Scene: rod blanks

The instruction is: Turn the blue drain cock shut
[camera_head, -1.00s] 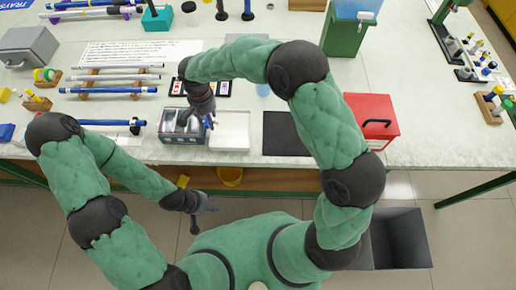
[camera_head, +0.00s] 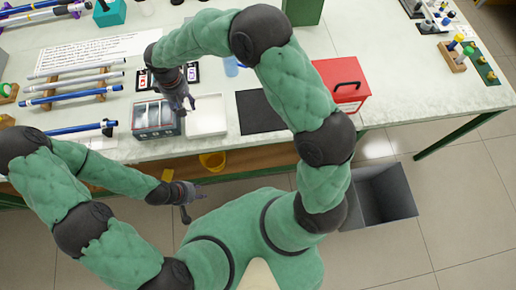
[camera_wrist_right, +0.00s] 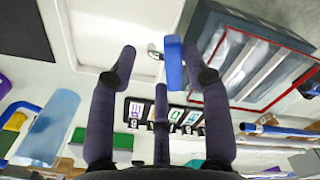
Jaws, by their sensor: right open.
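The blue drain cock (camera_wrist_right: 173,62) shows in the right wrist view as a short flat blue lever beside the grey, red-edged tank with clear panes (camera_wrist_right: 265,60). In the head view the tank (camera_head: 155,132) stands near the table's front edge, and I cannot make out the cock there. My right gripper (camera_wrist_right: 158,58) is open. The cock lies between its fingers in that view, close to the right-hand finger; I cannot tell if they touch. My left gripper (camera_head: 193,198) is empty with its fingers spread, below the table edge, in front of the table.
A white tray (camera_head: 207,125) sits right of the tank, then a black mat (camera_head: 260,112) and a red box (camera_head: 341,85). Blue and white rods (camera_head: 70,97) lie on racks at left. A grey bin (camera_head: 385,195) stands at right.

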